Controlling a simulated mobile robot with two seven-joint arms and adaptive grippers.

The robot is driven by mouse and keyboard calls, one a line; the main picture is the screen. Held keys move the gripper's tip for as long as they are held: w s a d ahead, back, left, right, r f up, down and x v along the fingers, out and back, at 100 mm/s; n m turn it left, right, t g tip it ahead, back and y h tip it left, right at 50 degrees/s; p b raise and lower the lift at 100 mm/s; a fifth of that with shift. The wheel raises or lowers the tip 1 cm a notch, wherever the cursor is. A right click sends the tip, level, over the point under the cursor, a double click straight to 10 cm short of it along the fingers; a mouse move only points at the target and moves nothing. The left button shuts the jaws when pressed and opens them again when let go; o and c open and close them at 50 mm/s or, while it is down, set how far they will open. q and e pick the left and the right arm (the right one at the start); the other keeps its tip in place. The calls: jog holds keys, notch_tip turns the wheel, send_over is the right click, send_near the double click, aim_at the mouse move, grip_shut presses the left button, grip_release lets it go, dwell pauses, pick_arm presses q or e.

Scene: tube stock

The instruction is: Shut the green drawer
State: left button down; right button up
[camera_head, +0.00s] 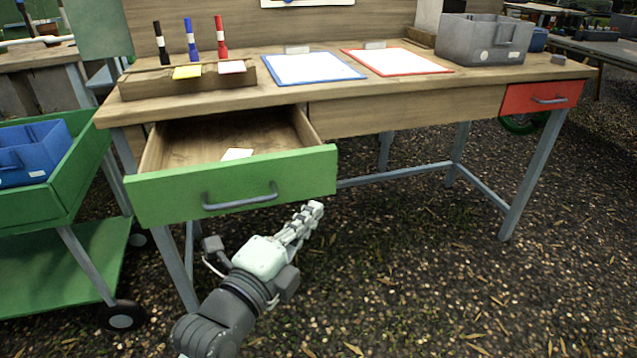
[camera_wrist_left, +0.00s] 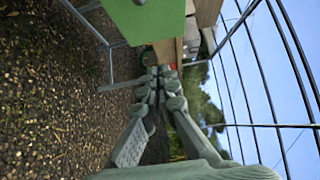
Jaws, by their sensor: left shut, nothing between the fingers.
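The green drawer (camera_head: 300,173) stands pulled out from the left side of the wooden workbench. Its green front has a grey bar handle (camera_head: 240,201), and a white paper (camera_head: 237,154) lies inside. My left gripper (camera_head: 316,208) is shut and empty, in front of the drawer and below its right end in the head view. I see no contact with the drawer or the handle. In the left wrist view the shut fingers (camera_wrist_left: 160,72) point toward the bench, and part of a green panel (camera_wrist_left: 148,18) shows at the top. My right gripper is not in view.
A shut red drawer (camera_head: 520,98) is at the bench's right end. The bench top (camera_head: 330,95) holds markers in a wooden block (camera_head: 150,85), two clipboards and a grey bin (camera_head: 470,50). A green cart (camera_head: 60,260) with a blue bin stands left. Ground at right is open.

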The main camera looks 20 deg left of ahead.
pick_arm(q)
send_near(329, 174)
jog(key=w+d, duration=0.3)
jog(key=shift+w+a, duration=1)
jog(key=shift+w, duration=0.3)
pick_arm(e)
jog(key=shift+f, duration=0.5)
